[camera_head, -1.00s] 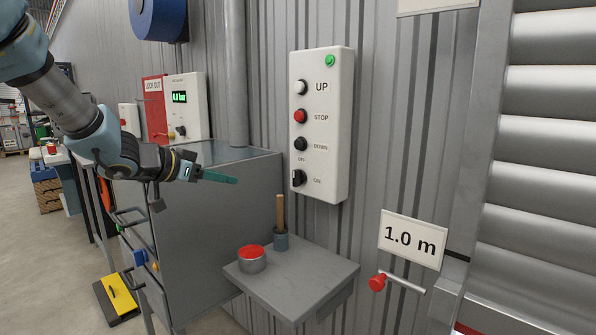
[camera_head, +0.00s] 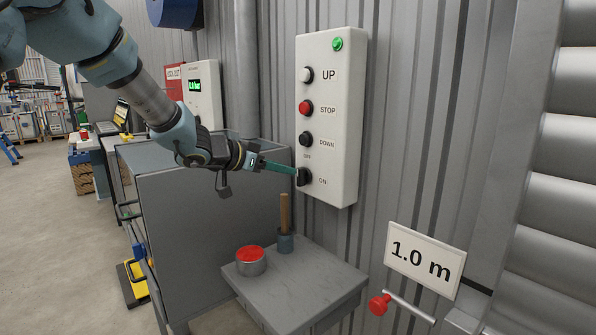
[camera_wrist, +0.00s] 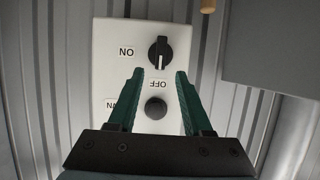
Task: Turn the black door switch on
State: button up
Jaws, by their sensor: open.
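The black door switch (camera_head: 304,177) is a rotary knob low on the white control box (camera_head: 343,120). It also shows in the wrist view (camera_wrist: 159,52), where its white mark lines up with the OFF label and the ON label is at its side. My gripper (camera_head: 295,170) has green fingers close to the knob in the head view. In the wrist view my gripper (camera_wrist: 160,74) is open and empty, its fingertips spread to either side just short of the knob. I cannot tell whether they touch anything.
Above the switch are the DOWN button (camera_head: 305,139), red STOP button (camera_head: 305,108) and UP button (camera_head: 307,75). Below stands a small grey table (camera_head: 300,285) with a red-topped tin (camera_head: 251,260) and a wooden-handled tool (camera_head: 285,212). A grey cabinet (camera_head: 205,215) is below my arm.

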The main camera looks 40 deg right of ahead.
aim_at(298, 172)
jog(key=x, duration=0.5)
jog(key=shift+d+f, duration=0.15)
jog(key=shift+d, duration=0.2)
jog(key=shift+c, duration=0.2)
grip_shut()
